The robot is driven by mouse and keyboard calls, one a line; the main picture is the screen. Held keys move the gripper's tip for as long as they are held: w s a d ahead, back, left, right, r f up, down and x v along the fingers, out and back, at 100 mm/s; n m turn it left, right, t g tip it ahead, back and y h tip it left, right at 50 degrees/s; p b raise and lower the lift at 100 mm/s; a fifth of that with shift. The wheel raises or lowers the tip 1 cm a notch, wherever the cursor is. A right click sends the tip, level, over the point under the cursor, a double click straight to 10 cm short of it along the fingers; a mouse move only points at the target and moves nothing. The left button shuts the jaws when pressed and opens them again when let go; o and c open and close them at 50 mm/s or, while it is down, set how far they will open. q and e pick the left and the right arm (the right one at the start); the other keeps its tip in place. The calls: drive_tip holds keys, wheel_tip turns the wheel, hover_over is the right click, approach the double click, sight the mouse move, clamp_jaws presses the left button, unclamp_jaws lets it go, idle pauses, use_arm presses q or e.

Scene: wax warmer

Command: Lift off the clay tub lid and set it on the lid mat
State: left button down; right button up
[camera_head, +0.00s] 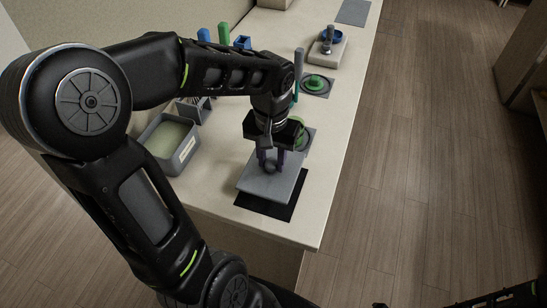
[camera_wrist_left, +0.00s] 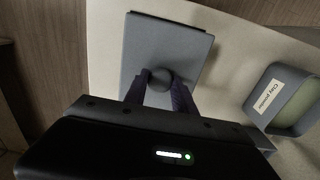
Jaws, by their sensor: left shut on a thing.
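The clay tub lid (camera_head: 268,183) is a flat grey square plate with a round dark knob (camera_wrist_left: 160,78) in its middle. My left gripper (camera_head: 270,162) is shut on that knob, one finger on each side. The lid is roughly level over the black lid mat (camera_head: 282,211), whose dark edge shows at the lid's near and right sides. Whether the lid touches the mat I cannot tell. The grey clay tub (camera_head: 186,152) stands open to the left with pale green content; its labelled wall (camera_wrist_left: 263,97) shows in the left wrist view.
Behind the gripper stand a green round thing (camera_head: 317,83) on a grey mat and a pale block with a blue dish (camera_head: 328,47). Blue and green upright things (camera_head: 223,33) stand at the back left. The counter's right edge is close to the mat. Part of my right arm shows bottom right.

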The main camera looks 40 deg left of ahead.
sight(272, 174)
use_arm(q)
drive_tip(key=shift+d, duration=0.1)
drive_tip(key=shift+f, duration=0.2)
drive_tip(key=shift+f+b, duration=2.05)
drive_tip(key=shift+f, duration=0.15)
drive_tip(key=shift+f+b, duration=0.55)
drive_tip(key=shift+f, duration=0.05)
drive_tip(key=c, duration=0.9)
unclamp_jaws()
drive_tip(key=shift+c, duration=0.2)
drive_tip(key=shift+r, duration=0.1)
